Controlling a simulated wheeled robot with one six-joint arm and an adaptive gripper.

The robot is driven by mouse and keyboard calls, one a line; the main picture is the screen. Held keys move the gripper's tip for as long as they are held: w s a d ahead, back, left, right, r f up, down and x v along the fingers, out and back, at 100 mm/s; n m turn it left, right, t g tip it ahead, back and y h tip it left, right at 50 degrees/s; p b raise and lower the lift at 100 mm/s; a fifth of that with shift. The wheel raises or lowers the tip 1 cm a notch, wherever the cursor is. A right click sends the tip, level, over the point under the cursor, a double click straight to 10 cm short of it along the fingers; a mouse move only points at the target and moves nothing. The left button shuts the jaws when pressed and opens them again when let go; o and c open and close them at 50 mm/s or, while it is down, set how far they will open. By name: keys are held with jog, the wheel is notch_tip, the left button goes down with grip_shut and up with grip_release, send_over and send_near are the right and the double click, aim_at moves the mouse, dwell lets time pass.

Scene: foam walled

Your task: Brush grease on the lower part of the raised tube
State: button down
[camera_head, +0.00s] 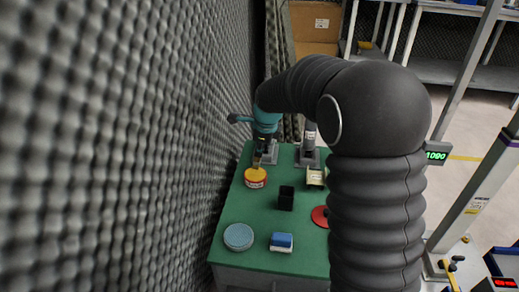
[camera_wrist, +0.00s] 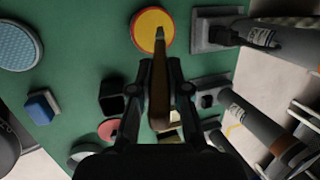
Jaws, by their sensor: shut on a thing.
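My gripper (camera_wrist: 159,74) is shut on a brush (camera_wrist: 160,98) with a brown handle. The brush's grey tip lies over a round tin with a yellow top (camera_wrist: 147,21) in the wrist view. In the head view the brush tip is at or just above this red-sided tin (camera_head: 255,182); contact cannot be told. Grey tubes on square mounts stand at the far side of the table, one beside my gripper (camera_head: 262,153) and another to its right (camera_head: 309,137). The wrist view shows a tube at the upper right (camera_wrist: 285,40) and one below it (camera_wrist: 246,112). I cannot tell which is raised.
The green table (camera_head: 255,215) also bears a black open holder (camera_head: 286,199), a blue-topped block (camera_head: 281,241), a round blue-grey pad (camera_head: 238,237), a red disc (camera_head: 320,216) and a small cream-coloured box (camera_head: 315,177). A foam wall (camera_head: 130,150) runs close along the left.

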jog(key=shift+r+p, duration=1.65)
jog(key=shift+r, duration=0.8)
jog(key=shift+f, duration=0.1)
